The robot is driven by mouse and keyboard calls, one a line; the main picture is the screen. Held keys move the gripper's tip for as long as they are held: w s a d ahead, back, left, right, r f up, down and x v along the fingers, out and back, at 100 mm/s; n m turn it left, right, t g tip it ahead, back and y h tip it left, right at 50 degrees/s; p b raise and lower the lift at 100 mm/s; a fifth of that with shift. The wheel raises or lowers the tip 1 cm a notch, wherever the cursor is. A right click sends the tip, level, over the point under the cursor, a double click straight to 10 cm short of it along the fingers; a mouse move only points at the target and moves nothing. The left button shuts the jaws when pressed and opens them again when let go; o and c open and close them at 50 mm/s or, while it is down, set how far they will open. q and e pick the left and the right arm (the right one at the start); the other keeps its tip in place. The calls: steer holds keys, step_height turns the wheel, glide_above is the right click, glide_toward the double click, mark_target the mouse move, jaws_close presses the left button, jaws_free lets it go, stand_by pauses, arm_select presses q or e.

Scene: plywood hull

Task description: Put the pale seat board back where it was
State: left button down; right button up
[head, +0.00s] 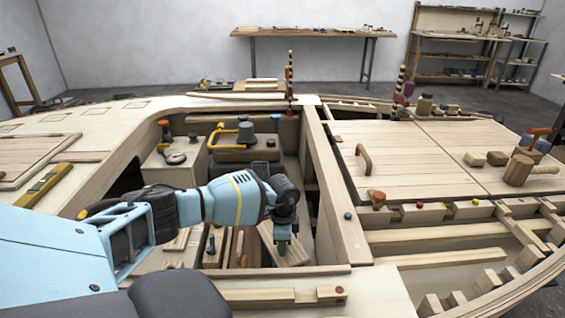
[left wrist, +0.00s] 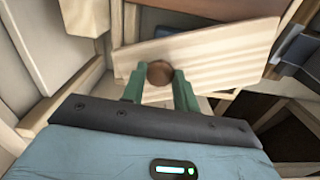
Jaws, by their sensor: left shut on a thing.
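The pale seat board (head: 292,256) is inside the open cockpit well of the hull, tilted, under my left gripper (head: 283,245). In the left wrist view the pale board (left wrist: 225,52) lies across the picture at a slant, its right end higher. The green fingers of my left gripper (left wrist: 160,82) are shut on a round brown knob (left wrist: 159,73) on the board. The arm hides part of the board in the head view. I cannot tell whether the board touches anything below. My right gripper is not in view.
The well has a pale bulkhead (head: 338,190) close on the right and a front ledge (head: 280,273). Boxes with a yellow-handled tool (head: 215,137) and a round gauge (head: 175,157) stand at its back left. A mallet (head: 520,170) lies on the right deck.

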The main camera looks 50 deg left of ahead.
arm_select(q)
steer(key=shift+f, duration=0.6)
steer(key=c, duration=1.1)
jaws_free()
steer(key=shift+r, duration=0.1)
step_height(320, 180, up, 13)
steer(key=shift+r+p, duration=0.1)
steer(key=shift+p, duration=0.6)
